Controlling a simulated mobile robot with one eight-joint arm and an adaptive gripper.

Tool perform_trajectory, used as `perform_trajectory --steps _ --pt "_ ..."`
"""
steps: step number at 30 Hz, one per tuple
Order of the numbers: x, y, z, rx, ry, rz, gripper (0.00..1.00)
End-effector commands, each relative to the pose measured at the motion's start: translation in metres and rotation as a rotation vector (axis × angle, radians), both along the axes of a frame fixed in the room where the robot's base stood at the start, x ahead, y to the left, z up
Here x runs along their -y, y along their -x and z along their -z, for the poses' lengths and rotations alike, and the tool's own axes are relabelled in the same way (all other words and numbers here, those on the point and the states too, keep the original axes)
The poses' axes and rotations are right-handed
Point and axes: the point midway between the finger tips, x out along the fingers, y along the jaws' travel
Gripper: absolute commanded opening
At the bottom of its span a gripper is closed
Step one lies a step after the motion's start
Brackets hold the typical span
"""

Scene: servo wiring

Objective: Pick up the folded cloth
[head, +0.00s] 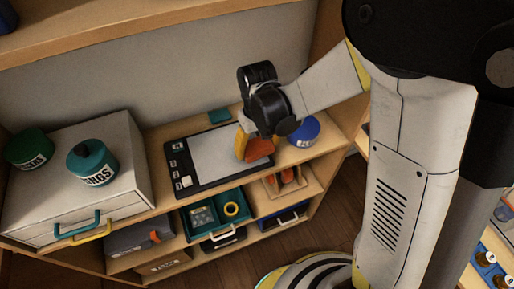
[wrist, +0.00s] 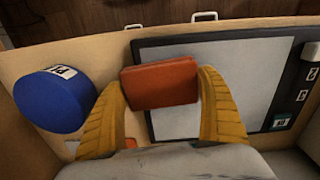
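A rust-orange, rounded rectangular pad that looks like the folded cloth (wrist: 160,84) is between the two yellow fingers of my gripper (wrist: 160,88) in the wrist view. Both fingers touch its sides, so the gripper appears shut on it. In the head view the cloth (head: 260,149) shows at the fingertips of my gripper (head: 252,148), by the right edge of the grey-topped black device. I cannot tell how high it is above the shelf top.
The flat black device (head: 215,155) lies on the shelf top. A blue round container (head: 304,132) stands close to the right of my gripper. A small teal piece (head: 220,115) lies behind. A drawer box (head: 75,180) with green canisters stands left. Trays fill the shelves below.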

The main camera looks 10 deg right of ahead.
Motion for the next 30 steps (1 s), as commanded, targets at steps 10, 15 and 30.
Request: perform_trajectory --steps 10,15,30 --pt "0.0 0.0 -0.002 0.0 0.0 0.0 0.53" --pt "0.0 0.0 -0.015 0.0 0.0 0.0 0.53" --pt "0.074 0.02 -0.09 0.0 0.0 0.007 0.53"
